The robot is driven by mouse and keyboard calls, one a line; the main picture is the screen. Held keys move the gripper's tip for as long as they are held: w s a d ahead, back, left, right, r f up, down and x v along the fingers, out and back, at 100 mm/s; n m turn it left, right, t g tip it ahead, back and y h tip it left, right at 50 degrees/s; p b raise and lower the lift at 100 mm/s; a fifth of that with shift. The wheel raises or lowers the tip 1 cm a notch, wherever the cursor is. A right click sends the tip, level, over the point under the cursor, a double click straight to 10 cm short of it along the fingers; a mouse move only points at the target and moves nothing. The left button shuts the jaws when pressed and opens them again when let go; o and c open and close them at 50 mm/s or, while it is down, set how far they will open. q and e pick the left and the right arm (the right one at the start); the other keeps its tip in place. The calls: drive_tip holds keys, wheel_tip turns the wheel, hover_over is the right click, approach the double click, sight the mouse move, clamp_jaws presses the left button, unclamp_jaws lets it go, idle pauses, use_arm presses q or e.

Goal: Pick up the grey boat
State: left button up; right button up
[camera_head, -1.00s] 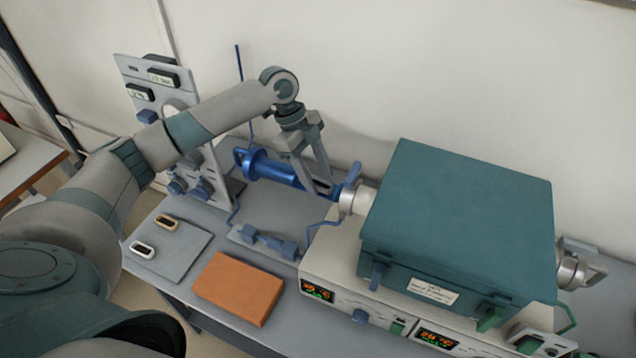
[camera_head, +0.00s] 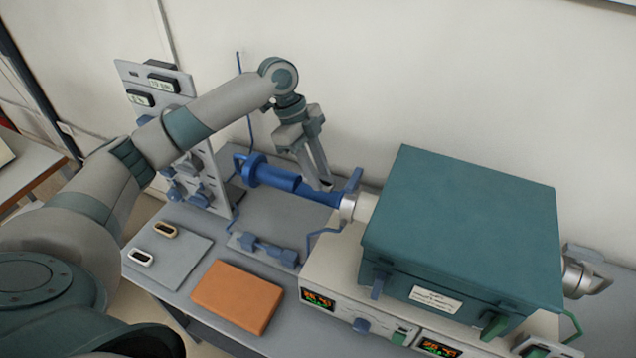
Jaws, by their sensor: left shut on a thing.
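My left gripper (camera_head: 320,180) is above the blue tube fitting, just left of the furnace's metal collar. Its fingers look close together, shut on a small grey piece at the tips, which appears to be the grey boat (camera_head: 326,184). The fingers hide most of it, and I cannot tell whether it touches the blue fitting (camera_head: 271,175) beneath. Two other small boats, one tan (camera_head: 165,230) and one white (camera_head: 141,257), lie on the grey mat (camera_head: 178,262) at the left. My right gripper is not in view.
The teal furnace (camera_head: 465,225) on its cream control base fills the right. An orange block (camera_head: 237,297) lies at the table's front. A grey gauge panel (camera_head: 205,150) stands behind the mat, with blue tubing and a small blue holder (camera_head: 266,248) nearby.

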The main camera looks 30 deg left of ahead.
use_arm(q)
wheel_tip(320, 180, up, 5)
drive_tip(key=shift+r+b, duration=0.2)
drive_tip(key=shift+b, duration=0.7)
drive_tip(key=shift+r, duration=0.75)
